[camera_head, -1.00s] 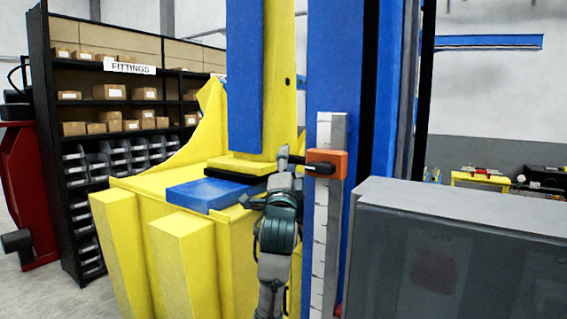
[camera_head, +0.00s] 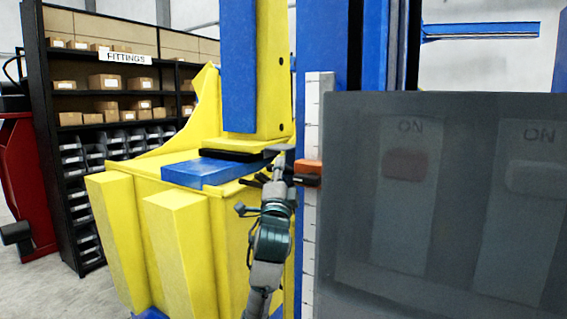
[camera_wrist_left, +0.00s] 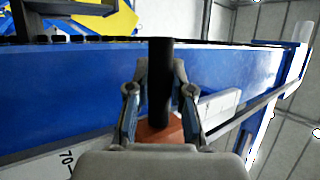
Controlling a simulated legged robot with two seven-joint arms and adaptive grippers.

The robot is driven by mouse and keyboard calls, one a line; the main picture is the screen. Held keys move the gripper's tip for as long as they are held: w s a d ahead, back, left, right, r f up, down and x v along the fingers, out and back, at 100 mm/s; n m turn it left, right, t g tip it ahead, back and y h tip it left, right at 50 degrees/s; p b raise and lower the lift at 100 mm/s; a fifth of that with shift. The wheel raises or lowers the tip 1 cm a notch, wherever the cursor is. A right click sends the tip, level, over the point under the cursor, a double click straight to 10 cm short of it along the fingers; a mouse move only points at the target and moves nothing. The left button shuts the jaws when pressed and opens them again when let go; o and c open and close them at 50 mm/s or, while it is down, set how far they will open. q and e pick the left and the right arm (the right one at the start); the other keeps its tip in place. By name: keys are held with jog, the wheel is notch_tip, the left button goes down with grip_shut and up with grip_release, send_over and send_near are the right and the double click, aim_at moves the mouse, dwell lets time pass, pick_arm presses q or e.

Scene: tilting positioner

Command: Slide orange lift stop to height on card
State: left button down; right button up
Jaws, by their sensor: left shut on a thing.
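The orange lift stop (camera_head: 308,168) sits on a white graduated scale strip (camera_head: 312,230) beside the blue upright; the grey panel hides part of it on the right. My left gripper (camera_head: 284,172) is just left of the stop. In the left wrist view my left gripper (camera_wrist_left: 160,75) is shut on the stop's black handle (camera_wrist_left: 161,95), one finger on each side. The orange block (camera_wrist_left: 158,128) shows between the fingers, and the scale shows a "70" (camera_wrist_left: 67,158). The scale reading at the stop is not legible. No card is seen. My right gripper is not in view.
A grey, partly see-through panel (camera_head: 440,270) with "ON" labels fills the right foreground, close to the stop. A yellow machine frame (camera_head: 215,240) with a blue pad (camera_head: 205,170) stands left of my left arm. A fittings shelf (camera_head: 105,75) is behind.

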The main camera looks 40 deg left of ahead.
pick_arm(q)
jog(key=shift+a+f, duration=0.15)
jog(key=c, duration=1.1)
grip_release()
jog(key=shift+o, duration=0.4)
jog(key=shift+w+a+f, duration=0.15)
jog(key=shift+w+a, duration=0.1)
jog(key=shift+a, duration=0.05)
jog(key=shift+s+a, duration=0.15)
jog(key=shift+a, duration=0.05)
jog(key=v, duration=1.1)
jog(key=shift+s+f, duration=0.2)
jog(key=shift+f, duration=0.2)
jog(key=shift+d, duration=0.25)
